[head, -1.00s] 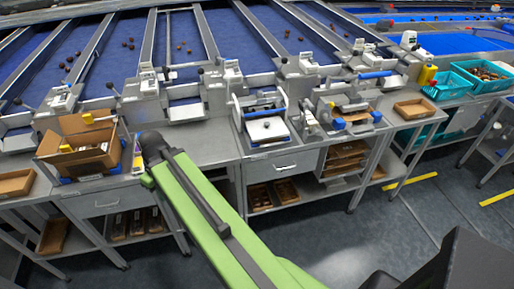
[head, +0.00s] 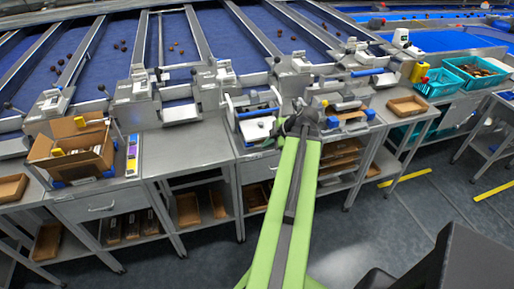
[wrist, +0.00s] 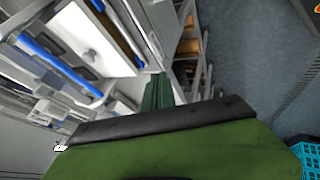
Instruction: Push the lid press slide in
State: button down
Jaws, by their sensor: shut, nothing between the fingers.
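A bench press unit (head: 232,112) with a blue crossbar holds a white sliding plate (head: 258,130) with a dark knob on it. The plate sticks out toward the bench front. The plate also shows in the wrist view (wrist: 92,42), beside blue bars. I cannot tell for certain that this unit is the lid press. My gripper (head: 290,122) is just right of the plate, over the bench front edge. In the wrist view its green fingers (wrist: 157,88) are together and empty. Contact with the plate cannot be made out. My wrist hides part of the neighbouring unit.
Right of my gripper stands another unit with blue parts (head: 362,112). A shallow brown tray (head: 407,106) and teal crates (head: 440,86) are farther right. A cardboard box (head: 70,165) stands at the left. Bare bench top (head: 185,148) lies between the box and the press unit.

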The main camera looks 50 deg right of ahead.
aim_at(249, 133)
jog(key=b+x, duration=0.3)
jog(key=x, duration=0.1)
jog(key=b+x, duration=0.4)
jog(key=x, duration=0.1)
jog(key=shift+f, duration=0.45)
jog(key=shift+w+d+r, duration=0.15)
jog(key=shift+w+d, duration=0.25)
jog(key=shift+w, duration=0.15)
jog(key=shift+w+d+r, duration=0.2)
jog(key=shift+w+d, duration=0.2)
jog(key=shift+w, duration=0.15)
jog(key=shift+w+d, duration=0.3)
jog(key=shift+w, duration=0.25)
jog(key=shift+d, duration=0.1)
jog(key=w+d, duration=0.1)
jog(key=w, duration=0.1)
jog(key=w+d, duration=0.3)
jog(key=w, duration=0.1)
jog(key=shift+w+d, duration=0.35)
jog(key=shift+d, duration=0.05)
jog(key=shift+s, duration=0.1)
jog(key=shift+a, duration=0.1)
